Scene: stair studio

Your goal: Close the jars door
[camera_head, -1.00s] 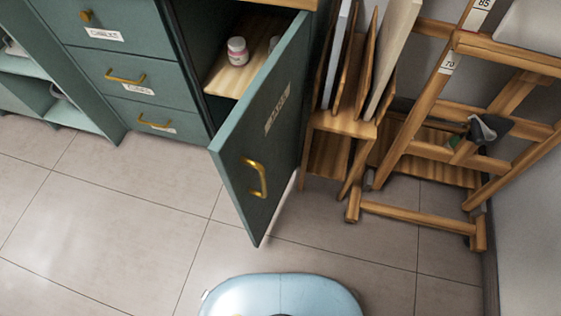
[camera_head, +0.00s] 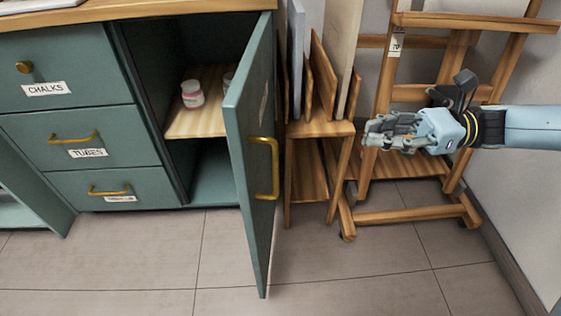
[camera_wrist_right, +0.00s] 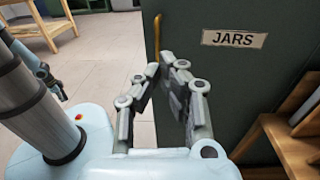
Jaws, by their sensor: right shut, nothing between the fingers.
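The jars door (camera_head: 252,150) is a green cabinet door standing wide open, hinged on its right side of the cabinet opening and swung out toward me. Its brass handle (camera_head: 265,168) is on the outer face. The right wrist view shows the door's outer face (camera_wrist_right: 230,80) with a JARS label (camera_wrist_right: 234,39) and the handle (camera_wrist_right: 157,38) beyond the fingertips. My right gripper (camera_head: 372,132) is shut and empty, to the right of the door and apart from it in the head view. It also shows in the right wrist view (camera_wrist_right: 167,68). My left gripper is not in the head view.
Inside the cabinet a jar (camera_head: 192,94) stands on a wooden shelf (camera_head: 200,122). Drawers (camera_head: 70,140) are to the left. A wooden rack (camera_head: 318,128) with boards and an easel (camera_head: 410,215) stand to the right. The tiled floor (camera_head: 150,260) in front is clear.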

